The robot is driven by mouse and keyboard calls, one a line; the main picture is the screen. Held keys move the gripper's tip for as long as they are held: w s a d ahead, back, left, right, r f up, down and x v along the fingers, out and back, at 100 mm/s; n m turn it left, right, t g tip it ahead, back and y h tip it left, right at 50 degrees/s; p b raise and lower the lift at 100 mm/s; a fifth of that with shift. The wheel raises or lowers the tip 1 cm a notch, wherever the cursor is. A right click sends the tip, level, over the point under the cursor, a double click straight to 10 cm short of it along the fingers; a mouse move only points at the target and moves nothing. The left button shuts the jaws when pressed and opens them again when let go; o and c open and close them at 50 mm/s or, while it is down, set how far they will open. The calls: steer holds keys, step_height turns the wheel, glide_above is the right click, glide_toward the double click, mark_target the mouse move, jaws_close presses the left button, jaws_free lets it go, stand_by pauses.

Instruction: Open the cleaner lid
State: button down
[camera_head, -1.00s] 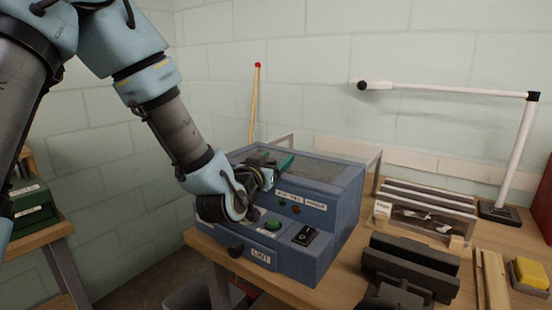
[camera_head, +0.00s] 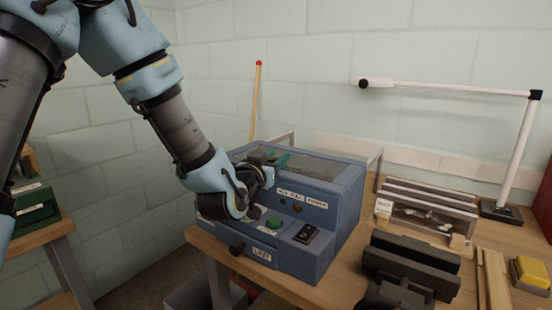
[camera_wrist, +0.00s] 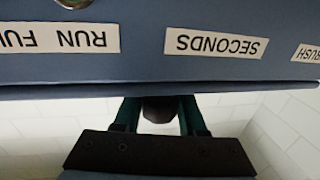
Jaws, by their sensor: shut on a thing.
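The cleaner (camera_head: 335,230) is a blue box with a sloped labelled front on the bench. Its lid (camera_head: 325,170), a framed dark panel on top, looks down or nearly so; a slight lift cannot be told. My gripper (camera_head: 273,159) is at the lid's front left, above the control panel. In the wrist view its green fingers (camera_wrist: 160,110) are shut on a dark knob-like part (camera_wrist: 158,110), apparently the lid handle. My wrist hides the handle and part of the lid in the head view. The cleaner's labelled face (camera_wrist: 215,65) fills the top of the wrist view, upside down.
A green button (camera_head: 273,223) and black switch (camera_head: 306,234) are on the cleaner's front, with a drawer labelled LINT below. A slotted rack (camera_head: 430,205), dark vise-like block (camera_head: 410,262) and lamp stand (camera_head: 515,160) are right. The wall stands close behind.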

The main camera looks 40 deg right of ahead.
stand_by(0.7)
steer(key=b+x, duration=0.1)
steer(key=x, duration=0.3)
steer(key=shift+s+d+f+b, duration=0.1)
steer(key=shift+s+f+b, duration=0.05)
steer(key=shift+s+b, duration=0.25)
steer(key=shift+w+d, duration=0.15)
steer(key=shift+d, duration=0.1)
steer(key=shift+c, duration=2.4)
jaws_free()
steer(key=b+v, duration=0.3)
steer(key=v, duration=0.8)
